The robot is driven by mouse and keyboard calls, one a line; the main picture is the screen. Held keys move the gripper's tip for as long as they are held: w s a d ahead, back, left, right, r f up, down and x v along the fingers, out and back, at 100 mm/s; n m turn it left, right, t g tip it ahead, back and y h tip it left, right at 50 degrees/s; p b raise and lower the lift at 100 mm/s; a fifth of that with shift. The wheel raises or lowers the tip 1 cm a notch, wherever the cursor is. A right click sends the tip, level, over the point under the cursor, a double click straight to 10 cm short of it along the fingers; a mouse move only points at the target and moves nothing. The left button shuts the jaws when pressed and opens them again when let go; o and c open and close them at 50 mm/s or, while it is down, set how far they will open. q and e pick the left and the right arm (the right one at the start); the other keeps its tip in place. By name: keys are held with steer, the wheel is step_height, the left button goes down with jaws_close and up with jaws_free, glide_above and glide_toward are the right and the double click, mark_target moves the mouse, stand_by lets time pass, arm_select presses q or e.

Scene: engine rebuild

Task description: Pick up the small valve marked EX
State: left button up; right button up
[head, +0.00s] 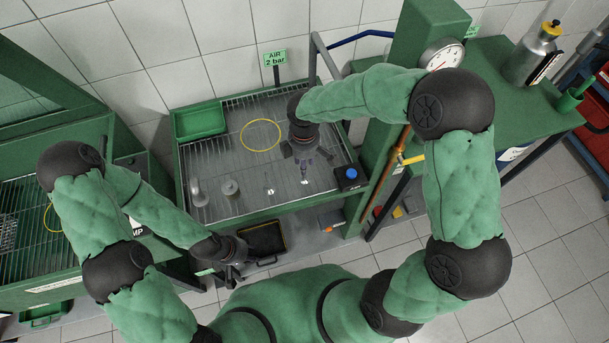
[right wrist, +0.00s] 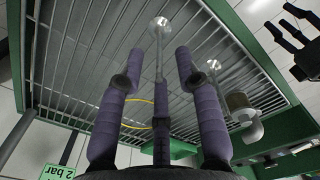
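Two slim metal valves with round heads show in the right wrist view: one valve (right wrist: 160,30) ahead of my right gripper, the other valve (right wrist: 213,66) to the right. Their pale heads also show in the head view, one (head: 305,182) just below my right gripper, one (head: 270,191) left of it. No EX mark is readable. My right gripper (head: 304,168) hangs over the grated tray, its purple fingers (right wrist: 160,68) spread. The near valve's stem runs in line with the middle finger, which partly hides it; no grip shows. My left gripper (head: 240,252) is by the tray's front left, fingers apart in the wrist view (right wrist: 288,28).
The tray (head: 186,160) also holds a green bin (head: 200,121), a yellow ring (head: 261,135), a metal cylinder (head: 230,188) and another metal part (head: 198,193). A box with a blue button (head: 351,174) sits at the right edge. A gauge (head: 442,54) stands right.

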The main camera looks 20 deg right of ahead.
mark_target(304, 177)
step_height(304, 177, down, 4)
steer(key=shift+f+b, duration=0.1)
steer(key=shift+b, duration=0.35)
jaws_close()
